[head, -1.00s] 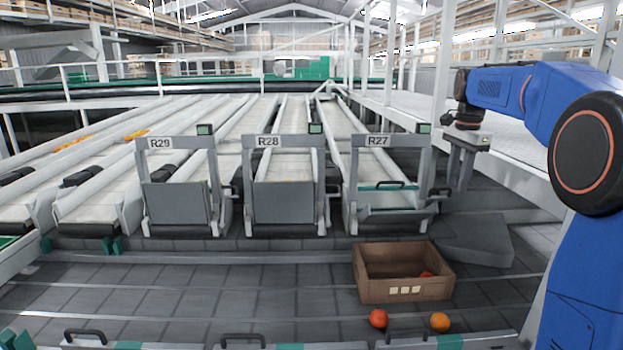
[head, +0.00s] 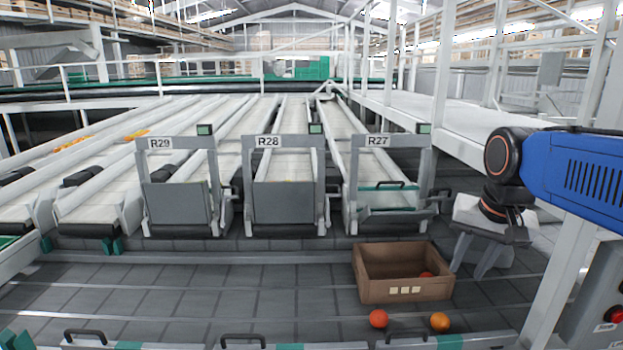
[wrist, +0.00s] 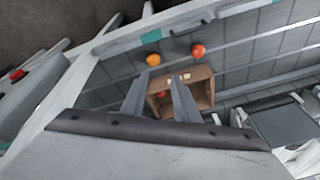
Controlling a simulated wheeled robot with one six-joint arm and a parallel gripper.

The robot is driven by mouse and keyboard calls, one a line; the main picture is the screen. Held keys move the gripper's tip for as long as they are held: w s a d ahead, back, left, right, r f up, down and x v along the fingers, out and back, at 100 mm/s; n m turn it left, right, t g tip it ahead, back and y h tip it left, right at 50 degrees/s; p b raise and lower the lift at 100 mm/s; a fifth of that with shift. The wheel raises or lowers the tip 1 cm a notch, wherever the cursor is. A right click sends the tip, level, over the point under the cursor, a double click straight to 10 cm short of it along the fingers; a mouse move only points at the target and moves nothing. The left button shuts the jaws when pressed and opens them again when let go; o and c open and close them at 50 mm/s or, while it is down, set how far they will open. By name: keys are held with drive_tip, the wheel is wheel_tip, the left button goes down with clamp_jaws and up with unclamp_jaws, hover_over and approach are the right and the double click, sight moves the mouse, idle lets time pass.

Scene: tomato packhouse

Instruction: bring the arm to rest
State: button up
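My blue arm (head: 585,175) is at the right of the head view. My gripper (head: 468,272) hangs from it, tilted, near the right side of the cardboard box in the picture. Its two fingers are apart with nothing held between them. In the wrist view my gripper (wrist: 158,76) also shows spread fingers, with the box beyond them.
The open cardboard box (head: 405,291) on the grey tiled surface holds a red tomato (head: 426,274). A red tomato (head: 378,318) and an orange one (head: 440,321) lie in front of it. Lanes R29, R28 (head: 284,203) and R27 stand behind. A white post (head: 560,275) stands right.

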drive_tip(key=s+f+n, duration=0.1)
drive_tip(key=s+f, duration=0.2)
drive_tip(key=s, duration=0.1)
drive_tip(key=s+a+f+n+t, duration=0.1)
drive_tip(key=s+f+n, duration=0.1)
drive_tip(key=s+f, duration=0.2)
drive_tip(key=s+a+f+n, duration=0.1)
drive_tip(key=s+f, duration=0.3)
drive_tip(key=shift+s+a+n, duration=0.1)
drive_tip(key=shift+s+n, duration=0.2)
drive_tip(key=shift+n, duration=0.1)
drive_tip(key=shift+c, duration=0.3)
drive_tip(key=shift+s+f, duration=0.2)
clamp_jaws()
drive_tip(key=w+d+r+n+t, duration=0.2)
drive_tip(key=w+d+n+t, duration=0.3)
drive_tip(key=w, duration=1.2)
drive_tip(key=w+d+r+n+t, duration=0.2)
drive_tip(key=w+d+n+t, duration=0.3)
drive_tip(key=w, duration=1.3)
drive_tip(key=w+d+r+n+t+y, duration=0.1)
drive_tip(key=w+d+r+n+t, duration=0.2)
drive_tip(key=w, duration=1.4)
drive_tip(key=d+n+t, duration=0.2)
drive_tip(key=n+t, duration=0.3)
drive_tip(key=shift+w+d+n, duration=0.25)
drive_tip(key=shift+w+n, duration=0.05)
drive_tip(key=shift+w, duration=0.05)
